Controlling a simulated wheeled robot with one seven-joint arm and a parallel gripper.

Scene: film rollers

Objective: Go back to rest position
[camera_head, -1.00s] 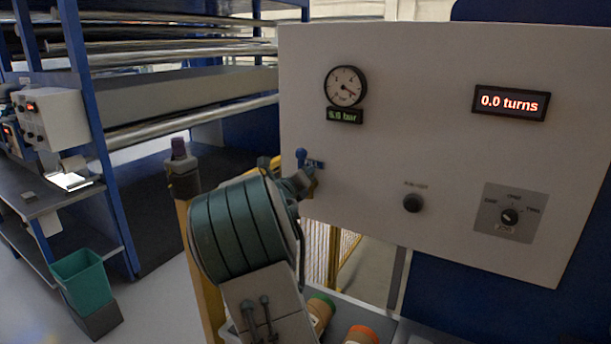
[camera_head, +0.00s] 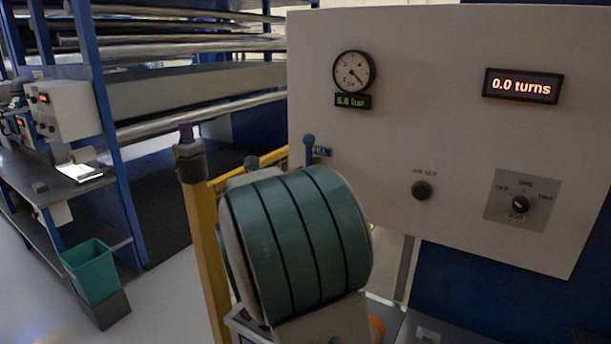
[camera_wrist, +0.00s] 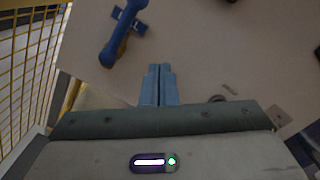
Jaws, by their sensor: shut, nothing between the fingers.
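My gripper (camera_wrist: 158,85) is shut, its two light-blue fingers together and empty in front of the pale control panel in the wrist view. A blue lever (camera_wrist: 122,35) on a blue plate is beyond the fingertips to the upper left, apart from them.
The control panel (camera_head: 440,140) carries a pressure gauge (camera_head: 353,71), a "0.0 turns" display (camera_head: 520,86), a black knob (camera_head: 421,190) and a rotary switch (camera_head: 520,205). A yellow post (camera_head: 208,260) stands close left of my arm.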

